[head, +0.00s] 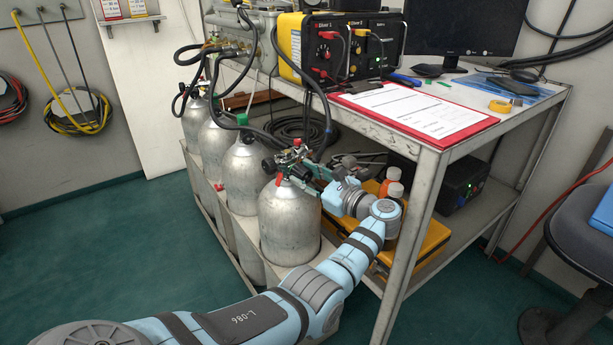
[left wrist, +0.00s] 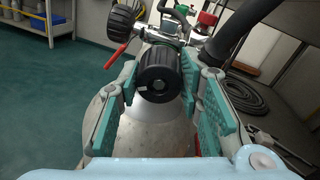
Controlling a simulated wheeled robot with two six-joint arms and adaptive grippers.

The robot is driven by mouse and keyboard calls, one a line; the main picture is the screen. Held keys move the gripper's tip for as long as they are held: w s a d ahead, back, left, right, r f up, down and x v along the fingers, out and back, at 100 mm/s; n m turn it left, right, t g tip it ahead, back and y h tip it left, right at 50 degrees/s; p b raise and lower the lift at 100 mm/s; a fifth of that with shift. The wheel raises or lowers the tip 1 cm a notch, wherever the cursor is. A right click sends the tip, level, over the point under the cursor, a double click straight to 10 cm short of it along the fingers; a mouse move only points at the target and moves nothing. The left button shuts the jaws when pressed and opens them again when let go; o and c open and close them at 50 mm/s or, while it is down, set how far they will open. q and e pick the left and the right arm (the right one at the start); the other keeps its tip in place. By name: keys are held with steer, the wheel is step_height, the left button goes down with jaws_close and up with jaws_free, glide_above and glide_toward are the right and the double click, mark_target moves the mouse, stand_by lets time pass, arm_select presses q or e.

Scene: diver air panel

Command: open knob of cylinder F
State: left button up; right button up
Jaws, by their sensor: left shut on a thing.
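The nearest silver cylinder (head: 290,222) stands upright at the front end of the row; I see no letter on it. Its valve (head: 290,160) carries black knobs and a red lever. My left gripper (head: 308,178) reaches the valve from the right. In the left wrist view, the black valve knob (left wrist: 160,84) sits between the teal pads of my left gripper (left wrist: 160,100), which is shut on it. A second black knob (left wrist: 125,18) and a red lever (left wrist: 116,58) are just beyond. In the head view the gripped knob is mostly hidden. My right gripper is out of view.
More cylinders (head: 242,175) stand in a row behind, with black hoses running up to the yellow diver panel (head: 340,45). The bench leg (head: 414,225) is close to my left arm.

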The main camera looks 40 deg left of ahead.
arm_select(q)
steer(key=n, duration=0.2)
steer(key=shift+n, duration=0.4)
steer(key=n, duration=0.3)
steer(key=shift+n, duration=1.5)
steer(key=n, duration=0.2)
steer(key=shift+n+t, duration=0.3)
steer(key=shift+n, duration=0.5)
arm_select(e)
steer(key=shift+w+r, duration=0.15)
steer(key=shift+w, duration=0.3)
arm_select(q)
steer(key=o, duration=1.2)
steer(key=shift+s, duration=0.1)
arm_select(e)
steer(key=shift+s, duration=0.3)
